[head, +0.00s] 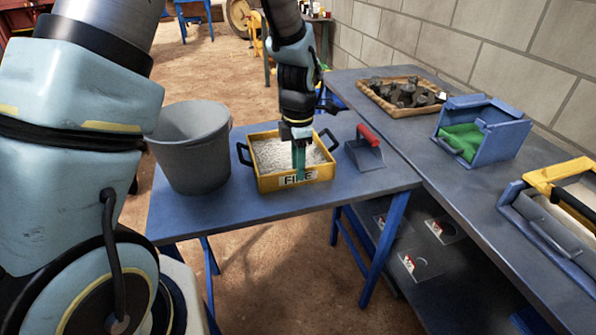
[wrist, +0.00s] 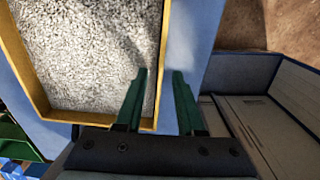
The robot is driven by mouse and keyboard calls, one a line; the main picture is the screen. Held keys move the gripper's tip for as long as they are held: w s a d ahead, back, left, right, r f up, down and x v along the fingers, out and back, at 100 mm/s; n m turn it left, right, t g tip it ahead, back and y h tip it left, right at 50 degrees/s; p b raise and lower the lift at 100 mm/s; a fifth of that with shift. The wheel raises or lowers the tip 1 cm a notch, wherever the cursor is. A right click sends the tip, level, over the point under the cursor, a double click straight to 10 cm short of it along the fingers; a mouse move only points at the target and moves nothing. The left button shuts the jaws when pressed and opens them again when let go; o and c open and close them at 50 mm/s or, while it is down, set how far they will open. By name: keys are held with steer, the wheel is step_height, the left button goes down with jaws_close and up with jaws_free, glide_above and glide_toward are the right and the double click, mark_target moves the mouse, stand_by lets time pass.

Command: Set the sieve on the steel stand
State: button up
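A yellow tray (head: 262,184) marked with a partly covered label stands on a blue table, filled with pale gravel. Its gravel (wrist: 85,50) and yellow wall (wrist: 160,60) fill the left of the wrist view. My gripper (head: 300,180) is at the tray's front wall, fingers pointing down. In the wrist view my gripper (wrist: 160,75) is open, one finger over the gravel, the other outside the wall, with gaps visible beside the wall. A yellow-framed piece (head: 548,174) at the right edge, possibly the sieve, is cut off. I cannot clearly identify the steel stand.
A grey bucket (head: 190,150) stands left of the tray, a red-handled scoop (head: 366,154) right of it. On the right bench (head: 420,135) are a wooden tray of dark rocks (head: 372,98) and a blue box with green inside (head: 500,140). A block wall closes the right.

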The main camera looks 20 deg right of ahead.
step_height(320, 180, up, 10)
steer(key=b, duration=0.1)
steer(key=s+a+m+t, duration=0.1)
steer(key=a+m, duration=1.7)
steer(key=a, duration=1.2)
steer(key=shift+s+a+f, duration=0.15)
steer(key=shift+a+f, duration=0.05)
steer(key=shift+f, duration=0.1)
